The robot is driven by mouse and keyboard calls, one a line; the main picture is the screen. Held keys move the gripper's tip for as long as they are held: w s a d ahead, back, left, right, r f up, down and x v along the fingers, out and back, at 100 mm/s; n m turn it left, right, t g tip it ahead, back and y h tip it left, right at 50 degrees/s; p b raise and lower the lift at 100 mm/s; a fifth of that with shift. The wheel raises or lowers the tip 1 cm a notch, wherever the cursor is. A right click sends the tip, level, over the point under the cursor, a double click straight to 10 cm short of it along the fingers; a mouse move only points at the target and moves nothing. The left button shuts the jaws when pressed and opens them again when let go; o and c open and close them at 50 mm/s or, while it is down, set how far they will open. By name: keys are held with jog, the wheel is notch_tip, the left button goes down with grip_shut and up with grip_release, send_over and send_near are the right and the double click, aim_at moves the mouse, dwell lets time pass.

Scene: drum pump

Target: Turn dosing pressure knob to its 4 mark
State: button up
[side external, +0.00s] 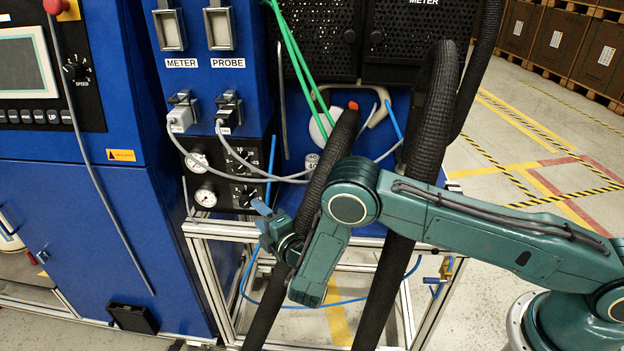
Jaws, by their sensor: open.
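A black panel on the blue cabinet carries an upper black knob (240,156) and a lower black knob (242,196), each with a white scale around it. An upper round gauge (197,161) and a lower round gauge (205,196) sit to their left. The lettering is too small to tell which knob is the dosing pressure one or which mark it points to. My gripper (258,205) is open, its blue fingers pointing up-left close to the lower knob. I cannot tell whether they touch it. Part of the panel's right side is behind the fingers.
Grey cables from the METER plug (181,118) and PROBE plug (228,110) loop across the panel, near the upper knob. Thick black hoses (412,180) run down beside and behind my arm. A metal frame (215,228) stands below the panel. Open floor lies at the right.

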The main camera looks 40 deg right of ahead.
jog(key=shift+s, duration=0.9)
jog(key=shift+r, duration=0.1)
jog(key=w+d+r+m+g+h, duration=0.1)
jog(key=d+r+m+g+h, duration=0.2)
jog(key=d+r+m+h, duration=0.55)
jog(key=s+d+r+m+g+y, duration=0.2)
jog(key=s+d+r+m+g, duration=0.45)
jog(key=d+r, duration=0.5)
jog(key=s+r+m+y, duration=0.1)
jog(key=s+r+y, duration=0.1)
jog(key=s, duration=0.9)
jog(key=s+a+r+m+g+y, duration=0.1)
jog(key=s+r+y, duration=0.1)
jog(key=s, duration=0.9)
jog(key=s+r+m+g+y, duration=0.1)
jog(key=s+r, duration=0.3)
jog(key=s, duration=0.8)
jog(key=shift+a+r+y, duration=0.25)
jog(key=shift+y, duration=0.5)
